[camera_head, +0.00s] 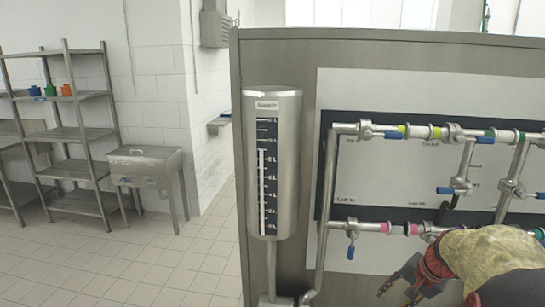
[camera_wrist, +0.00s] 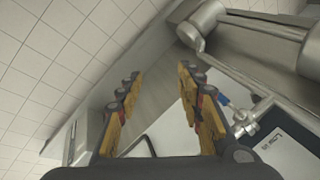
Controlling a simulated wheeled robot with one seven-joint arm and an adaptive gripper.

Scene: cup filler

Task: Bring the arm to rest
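My gripper (camera_head: 393,289) shows at the lower right of the head view, in front of the panel and below the lower pipe. My arm, in a yellowish cover, comes in from the bottom right corner. In the wrist view my gripper (camera_wrist: 157,85) has its two fingers spread apart with a clear gap. Nothing is between the fingers, so it is open and empty. The fingers appear apart from the pipes and valves.
A steel tank (camera_head: 284,165) with a level scale stands on the panel's left. Pipes with blue-handled valves (camera_head: 351,243) run close to my arm. Left are a steel shelf (camera_head: 75,133) with small coloured cups and a sink (camera_head: 145,160). The tiled floor (camera_head: 150,260) there is clear.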

